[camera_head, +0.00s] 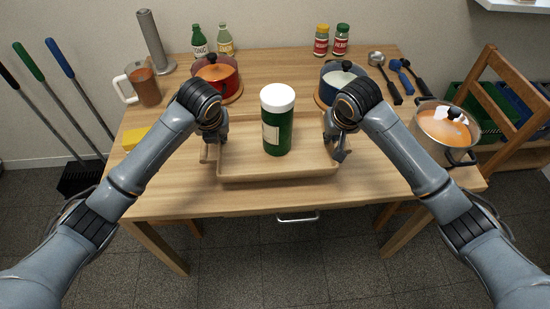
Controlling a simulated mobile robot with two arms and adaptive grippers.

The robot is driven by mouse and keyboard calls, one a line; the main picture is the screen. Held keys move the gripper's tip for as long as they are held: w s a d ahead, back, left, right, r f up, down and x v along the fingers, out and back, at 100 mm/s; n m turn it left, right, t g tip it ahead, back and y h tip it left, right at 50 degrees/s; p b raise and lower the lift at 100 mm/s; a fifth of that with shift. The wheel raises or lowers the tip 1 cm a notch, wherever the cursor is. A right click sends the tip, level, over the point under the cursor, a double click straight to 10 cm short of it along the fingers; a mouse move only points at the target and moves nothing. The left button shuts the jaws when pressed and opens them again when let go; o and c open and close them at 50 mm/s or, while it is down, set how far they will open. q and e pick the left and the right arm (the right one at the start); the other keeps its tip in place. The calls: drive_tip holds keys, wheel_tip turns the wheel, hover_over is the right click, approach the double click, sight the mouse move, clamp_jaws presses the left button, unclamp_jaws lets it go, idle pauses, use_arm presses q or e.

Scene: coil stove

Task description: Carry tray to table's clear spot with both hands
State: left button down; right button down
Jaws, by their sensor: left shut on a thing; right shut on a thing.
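A light wooden tray (245,172) is at the middle of the wooden table's (165,205) front part. A green bottle with a white lid (277,120) stands upright on it. My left gripper (212,148) is shut on the tray's left end. My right gripper (337,150) is shut on the tray's right end. My wrists hide part of both fingers and the tray's ends. I cannot tell whether the tray rests on the table or is slightly raised.
A red pot (222,74) and a blue pot (343,78) stand behind the tray. A large lidded pot (442,132) is at the right edge. A pitcher (143,86) and a yellow block (136,138) are at left. Spice jars (321,42) and bottles (199,42) stand at the back.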

sight(222, 149)
use_arm(q)
drive_tip(key=shift+f, duration=0.1)
use_arm(e)
drive_tip(key=shift+f, duration=0.1)
